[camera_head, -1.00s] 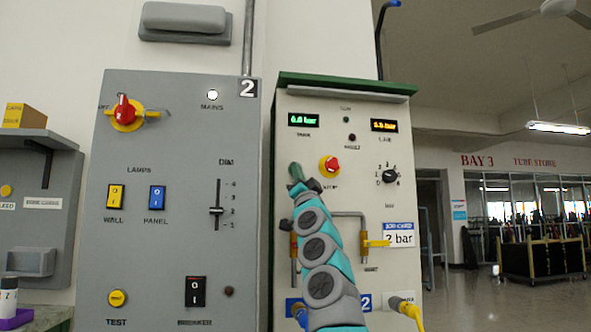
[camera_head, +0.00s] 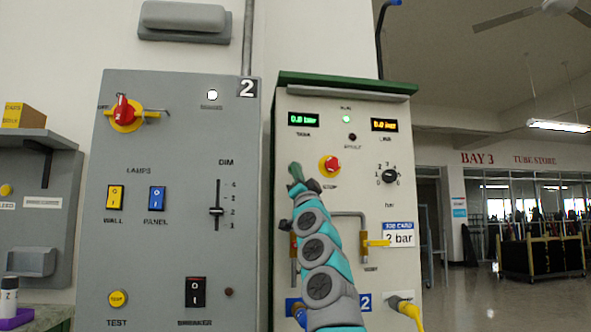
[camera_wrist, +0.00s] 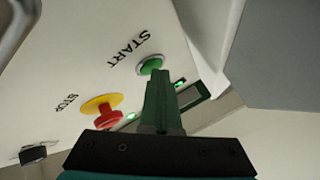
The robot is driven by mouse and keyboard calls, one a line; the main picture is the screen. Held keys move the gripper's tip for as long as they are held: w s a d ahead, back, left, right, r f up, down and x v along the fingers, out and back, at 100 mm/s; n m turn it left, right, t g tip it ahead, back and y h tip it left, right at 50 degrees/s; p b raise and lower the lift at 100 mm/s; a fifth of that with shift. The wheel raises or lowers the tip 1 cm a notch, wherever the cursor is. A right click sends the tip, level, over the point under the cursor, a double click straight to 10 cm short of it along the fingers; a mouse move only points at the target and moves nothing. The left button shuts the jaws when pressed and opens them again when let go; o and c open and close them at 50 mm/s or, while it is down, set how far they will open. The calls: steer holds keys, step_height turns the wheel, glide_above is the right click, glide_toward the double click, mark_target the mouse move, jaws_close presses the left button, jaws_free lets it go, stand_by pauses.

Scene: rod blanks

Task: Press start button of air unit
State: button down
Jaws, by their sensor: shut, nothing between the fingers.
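The air unit (camera_head: 288,265) is a pale cabinet with a green top. Its green START button (camera_wrist: 150,65) shows in the wrist view, its lower edge overlapped by my shut, empty gripper (camera_wrist: 157,77). The fingertips are at the button; whether they touch it I cannot tell. In the head view my gripper (camera_head: 296,174) hides the button. The red STOP button (camera_head: 329,165) on its yellow base is just right of my gripper; it also shows in the wrist view (camera_wrist: 104,111). A small lamp (camera_head: 346,119) on the unit is lit green.
A grey panel (camera_head: 165,250) with switches, a slider and a red rotary handle (camera_head: 123,111) stands left of the unit. A pressure knob (camera_head: 389,176), a yellow valve handle (camera_head: 378,243) and a job card (camera_head: 398,238) are on the unit's right. Open floor lies at right.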

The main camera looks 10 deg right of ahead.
steer(key=shift+s+f, duration=0.1)
steer(key=shift+s+b, duration=0.65)
steer(key=shift+b, duration=0.25)
steer(key=s+b, duration=0.4)
steer(key=s, duration=0.1)
steer(key=shift+b, duration=0.4)
stand_by(0.4)
